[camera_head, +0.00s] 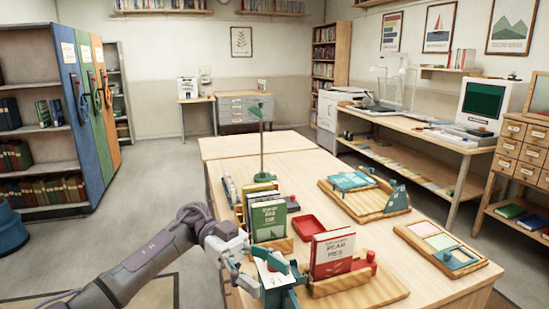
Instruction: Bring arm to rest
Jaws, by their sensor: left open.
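My left arm (150,265) reaches in from the lower left over the near left part of the wooden table (350,233). My left gripper (246,265) is open at the table's left edge. It is close beside a teal holder with a white card (272,276); I cannot tell whether they touch. I see nothing clearly held between its fingers. My right gripper is not in view.
A red book (332,254) stands on a wooden stand right of the gripper. Green books (268,221) stand behind it, near a red tray (307,226) and green lamp (262,140). A wooden board with a teal book (352,181) and a notepad tray (440,245) lie farther right.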

